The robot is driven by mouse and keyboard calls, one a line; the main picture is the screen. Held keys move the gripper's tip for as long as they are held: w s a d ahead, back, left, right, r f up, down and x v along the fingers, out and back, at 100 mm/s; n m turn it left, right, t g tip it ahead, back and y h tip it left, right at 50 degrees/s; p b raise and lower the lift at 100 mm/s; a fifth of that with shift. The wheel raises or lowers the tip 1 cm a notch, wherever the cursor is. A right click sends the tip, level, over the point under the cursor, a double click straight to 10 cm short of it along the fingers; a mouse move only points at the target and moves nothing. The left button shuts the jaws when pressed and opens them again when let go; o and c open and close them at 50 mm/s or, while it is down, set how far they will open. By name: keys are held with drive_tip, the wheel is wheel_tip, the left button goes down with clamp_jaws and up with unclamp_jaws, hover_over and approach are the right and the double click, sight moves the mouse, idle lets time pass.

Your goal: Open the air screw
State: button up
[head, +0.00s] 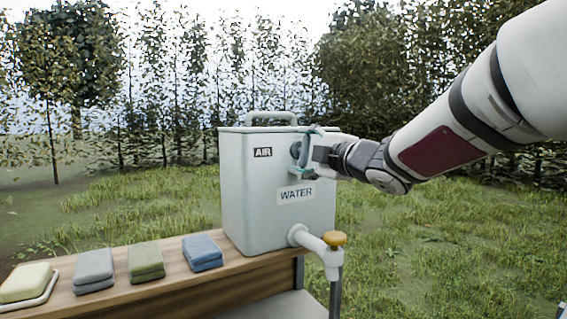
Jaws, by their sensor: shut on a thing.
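The air screw (295,150) is a dark grey-blue knob on the upper front of a pale water container (245,200), just right of the "AIR" label (263,153). My gripper (304,156) reaches in from the right and is shut on the air screw. The fingers and wrist cover most of the screw, so its turn position cannot be told. The container stands upright on a wooden bench and has a handle (271,117) on its lid.
On the bench (130,300) lie folded blue (202,252), green (145,261) and grey (93,270) cloths and a soap bar (26,283) on a dish. Grass and trees lie behind.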

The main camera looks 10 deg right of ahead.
drive_tip(key=shift+a+n+b, duration=0.1)
drive_tip(key=shift+n+b, duration=0.6)
drive_tip(key=shift+n, duration=0.2)
drive_tip(key=o, duration=1.2)
drive_tip(key=shift+s, duration=0.1)
drive_tip(key=shift+s+d, duration=0.25)
drive_tip(key=shift+s, duration=0.1)
drive_tip(key=v, duration=1.1)
